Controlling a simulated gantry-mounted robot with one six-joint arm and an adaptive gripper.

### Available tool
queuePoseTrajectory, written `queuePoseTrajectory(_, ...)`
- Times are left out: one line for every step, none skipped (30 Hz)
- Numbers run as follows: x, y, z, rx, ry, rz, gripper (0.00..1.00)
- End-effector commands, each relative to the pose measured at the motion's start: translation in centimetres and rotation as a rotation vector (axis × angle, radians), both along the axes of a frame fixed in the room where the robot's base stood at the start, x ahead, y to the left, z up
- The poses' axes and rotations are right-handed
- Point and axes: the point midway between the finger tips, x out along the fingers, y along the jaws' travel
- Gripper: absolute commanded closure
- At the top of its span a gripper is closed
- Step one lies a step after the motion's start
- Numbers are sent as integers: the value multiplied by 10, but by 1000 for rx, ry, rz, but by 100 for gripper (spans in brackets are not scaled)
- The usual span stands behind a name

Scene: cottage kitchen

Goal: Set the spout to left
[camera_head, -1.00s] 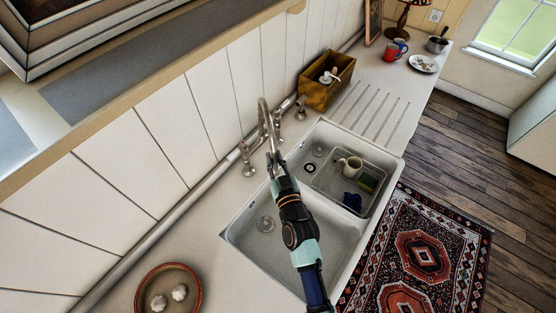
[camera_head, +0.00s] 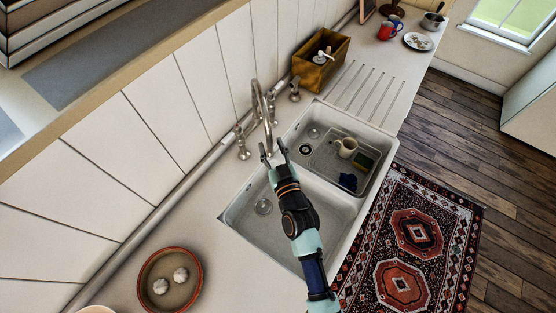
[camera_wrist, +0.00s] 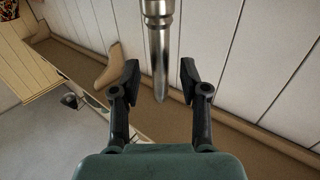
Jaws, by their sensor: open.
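My gripper (camera_head: 272,149) is open at the spout's lower end. In the wrist view the spout's end (camera_wrist: 159,50) hangs between the two open fingers (camera_wrist: 159,78), with a visible gap on both sides. I cannot tell how deep between the fingers it lies.
The double sink has an empty left basin (camera_head: 300,235) and a right basin with a wire rack, a mug (camera_head: 346,147) and a sponge. A wooden box (camera_head: 318,62) stands behind it. A round bowl (camera_head: 168,280) sits on the left counter.

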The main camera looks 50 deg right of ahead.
Motion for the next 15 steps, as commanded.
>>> queuePoseTrajectory(-12,6,-1,1,2,-1,55)
queuePoseTrajectory(-20,10,-2,1,3,-1,55)
queuePoseTrajectory(-29,15,-2,1,3,-1,55)
queuePoseTrajectory(-36,18,-1,1,3,-1,55)
queuePoseTrajectory(-43,22,-2,2,2,-1,55)
queuePoseTrajectory(-51,26,-1,1,3,-1,55)
queuePoseTrajectory(-57,29,-2,2,4,-1,55)
queuePoseTrajectory(-62,32,-1,1,3,-1,55)
queuePoseTrajectory(-68,35,-1,2,2,-1,55)
queuePoseTrajectory(-72,37,-1,1,3,-1,55)
queuePoseTrajectory(-76,39,-1,1,3,0,55)
queuePoseTrajectory(-79,41,-1,1,2,0,55)
queuePoseTrajectory(-81,42,-1,1,2,0,55)
queuePoseTrajectory(-83,43,-1,1,2,0,55)
queuePoseTrajectory(-84,43,0,0,1,0,55)
